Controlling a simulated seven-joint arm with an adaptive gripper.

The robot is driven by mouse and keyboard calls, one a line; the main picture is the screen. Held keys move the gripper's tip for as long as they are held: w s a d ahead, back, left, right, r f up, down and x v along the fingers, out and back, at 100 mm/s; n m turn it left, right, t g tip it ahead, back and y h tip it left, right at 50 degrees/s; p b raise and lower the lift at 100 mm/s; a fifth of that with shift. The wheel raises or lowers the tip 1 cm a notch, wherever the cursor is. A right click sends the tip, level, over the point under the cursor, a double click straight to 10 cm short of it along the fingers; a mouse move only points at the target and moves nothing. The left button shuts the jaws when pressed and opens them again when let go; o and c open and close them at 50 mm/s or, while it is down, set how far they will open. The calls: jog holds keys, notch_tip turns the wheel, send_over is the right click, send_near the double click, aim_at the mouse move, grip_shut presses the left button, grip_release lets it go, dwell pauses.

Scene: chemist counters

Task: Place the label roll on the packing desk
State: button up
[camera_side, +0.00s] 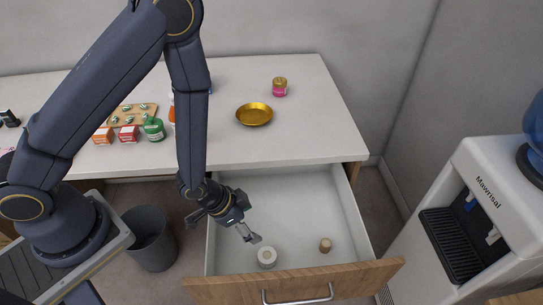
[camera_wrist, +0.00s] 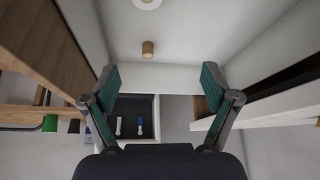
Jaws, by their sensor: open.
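The label roll (camera_side: 267,257), a white ring with a tan centre, lies on the floor of the open drawer (camera_side: 285,205), near its front. In the wrist view the roll (camera_wrist: 147,3) is partly cut off at the top edge. My gripper (camera_side: 250,237) is inside or just above the drawer, up and to the left of the roll in the side view. In the wrist view my gripper (camera_wrist: 160,78) has its fingers wide apart with nothing between them. The white desk (camera_side: 300,125) stands above the drawer; I take it as the packing desk.
A small tan cylinder (camera_side: 325,245) stands in the drawer right of the roll. On the desk are a gold dish (camera_side: 254,114), a pink jar (camera_side: 280,87) and a green jar (camera_side: 154,129). A water dispenser (camera_side: 475,215) stands at right. The desk's right part is clear.

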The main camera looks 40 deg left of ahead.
notch_tip(320, 180, down, 3)
jog(key=s+g, duration=0.1)
jog(key=s, duration=0.2)
send_near(267, 255)
jog(key=x, duration=0.5)
jog(key=shift+d, duration=0.1)
jog(key=shift+x, duration=2.8)
jog(key=shift+c, duration=0.3)
jog(key=c, duration=1.3)
